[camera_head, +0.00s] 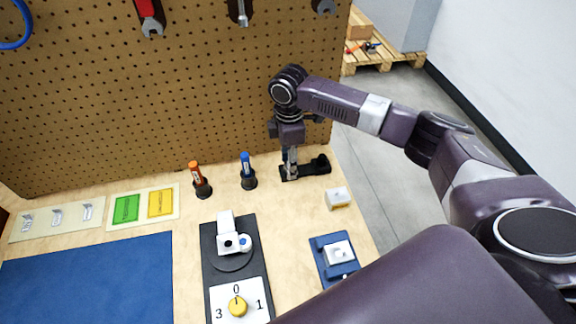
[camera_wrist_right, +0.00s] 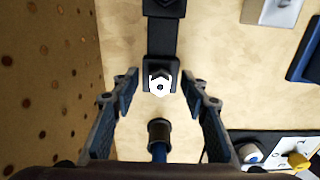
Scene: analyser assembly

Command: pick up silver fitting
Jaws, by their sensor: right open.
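The silver fitting (camera_wrist_right: 160,84) shows in the right wrist view as a bright hexagonal piece with a dark centre hole, seated at the end of a black holder (camera_wrist_right: 161,43). In the head view the holder (camera_head: 318,165) lies near the back right of the table, and the fitting is mostly hidden by my gripper. My right gripper (camera_head: 290,153) points down over that end of the holder. In the wrist view the fingers of my right gripper (camera_wrist_right: 160,88) are apart, one on each side of the fitting, with visible gaps. My left gripper is not in view.
A blue marker in a stand (camera_head: 248,172) is just left of my gripper, an orange one (camera_head: 200,180) further left. The pegboard (camera_head: 180,90) rises close behind. A white block (camera_head: 338,198) and a blue fixture (camera_head: 320,262) lie nearer, at right.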

